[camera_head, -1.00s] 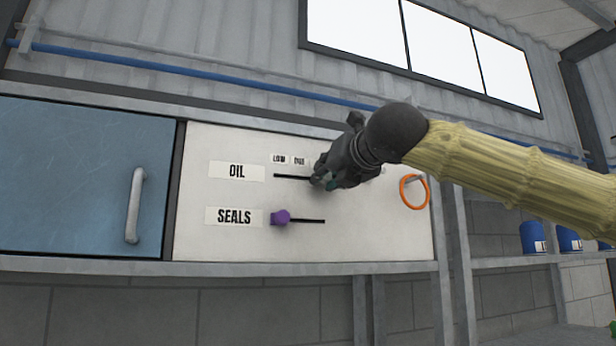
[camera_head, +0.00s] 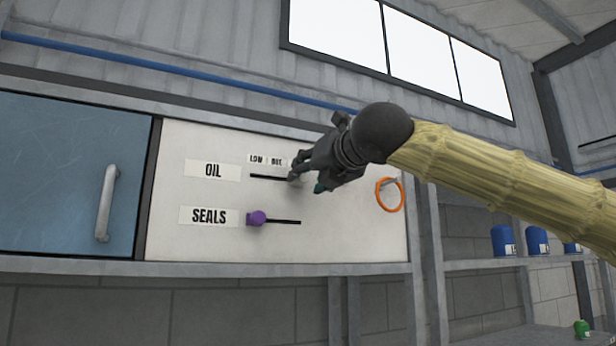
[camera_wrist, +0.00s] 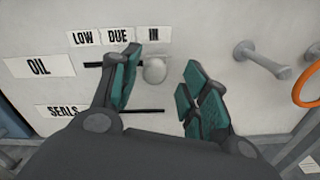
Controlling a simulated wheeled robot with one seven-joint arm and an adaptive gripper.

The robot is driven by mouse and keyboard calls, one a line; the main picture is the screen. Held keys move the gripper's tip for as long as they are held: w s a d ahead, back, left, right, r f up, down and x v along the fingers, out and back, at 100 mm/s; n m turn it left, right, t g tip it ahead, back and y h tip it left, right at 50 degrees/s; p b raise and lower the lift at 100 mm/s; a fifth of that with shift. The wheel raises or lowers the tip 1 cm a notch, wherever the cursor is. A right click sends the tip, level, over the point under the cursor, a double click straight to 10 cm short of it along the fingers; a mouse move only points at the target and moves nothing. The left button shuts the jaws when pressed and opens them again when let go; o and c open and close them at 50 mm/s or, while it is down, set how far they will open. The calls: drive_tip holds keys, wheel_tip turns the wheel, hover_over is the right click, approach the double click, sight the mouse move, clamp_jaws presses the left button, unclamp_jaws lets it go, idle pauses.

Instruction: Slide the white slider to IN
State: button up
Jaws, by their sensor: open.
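The white slider is a round white knob (camera_wrist: 155,71) on the black OIL slot (camera_wrist: 97,65) in the wrist view. It sits under the IN label (camera_wrist: 154,34), at the right end of the visible slot. My gripper (camera_wrist: 163,72) is open, with one teal-padded finger left of the knob and the other right of it with a gap. The left finger covers part of the slot and is close to the knob; I cannot tell whether they touch.
Below is the SEALS slot (camera_head: 286,222) with a purple knob (camera_head: 256,218) at its left end. Right of my gripper, an orange ring (camera_head: 377,196) hangs on a peg (camera_wrist: 262,58). A blue door (camera_head: 60,180) with a handle is at left.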

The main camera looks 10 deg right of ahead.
drive_tip(key=v, duration=1)
drive_tip(key=shift+s+d, duration=0.2)
